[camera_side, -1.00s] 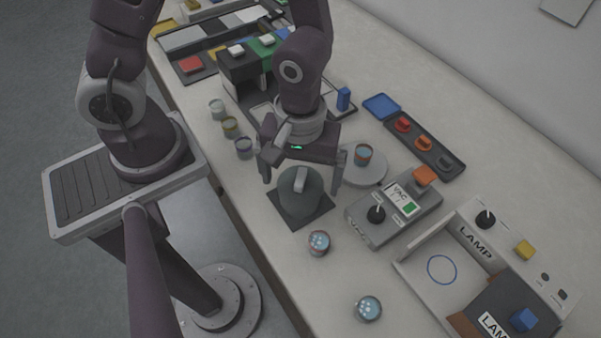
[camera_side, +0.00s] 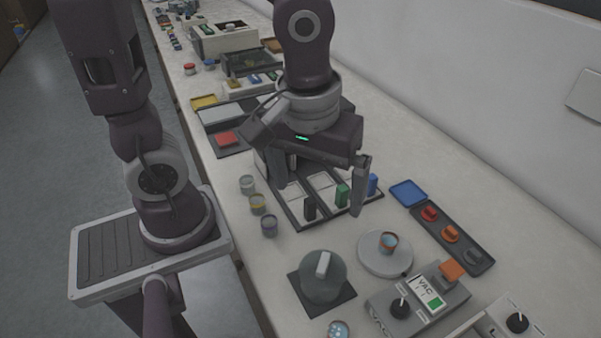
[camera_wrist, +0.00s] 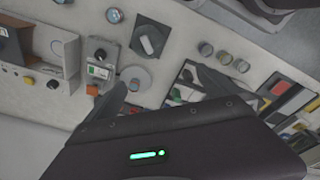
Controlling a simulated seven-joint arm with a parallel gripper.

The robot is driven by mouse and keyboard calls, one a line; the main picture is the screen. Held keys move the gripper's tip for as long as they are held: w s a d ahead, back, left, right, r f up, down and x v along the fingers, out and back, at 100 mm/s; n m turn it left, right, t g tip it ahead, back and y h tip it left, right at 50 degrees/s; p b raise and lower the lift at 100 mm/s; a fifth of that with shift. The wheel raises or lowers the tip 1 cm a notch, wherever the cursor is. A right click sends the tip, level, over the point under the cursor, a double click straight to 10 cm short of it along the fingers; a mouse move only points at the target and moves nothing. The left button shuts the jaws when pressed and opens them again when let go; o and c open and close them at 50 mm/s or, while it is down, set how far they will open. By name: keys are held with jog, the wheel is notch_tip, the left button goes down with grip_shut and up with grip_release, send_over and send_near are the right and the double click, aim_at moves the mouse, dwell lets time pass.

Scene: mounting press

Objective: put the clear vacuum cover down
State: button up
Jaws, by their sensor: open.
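The clear vacuum cover (camera_side: 323,279) looks like a grey, see-through dome with a pale bar handle on top. It stands upright on a dark square pad (camera_side: 346,299) on the bench, and it also shows in the wrist view (camera_wrist: 148,40). My gripper (camera_side: 316,188) is open, with nothing between its fingers. It hangs above the bench behind the cover, near a tray of coloured blocks, clear of the cover. In the wrist view its fingers (camera_wrist: 160,88) are spread apart.
A round plate (camera_side: 376,264) with a small cup (camera_side: 387,243) stands right of the cover. The VAC box (camera_side: 418,301) is at front right. Small cups (camera_side: 257,204) stand left of the gripper. A block tray (camera_side: 294,214) lies below it. A dark tray (camera_side: 452,238) holds several coloured pieces.

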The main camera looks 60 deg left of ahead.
jog(key=s+a+r+m+t, duration=0.4)
jog(key=s+a+r+m, duration=0.1)
jog(key=a+r+m, duration=0.2)
jog(key=shift+s+r, duration=0.15)
jog(key=shift+s, duration=0.1)
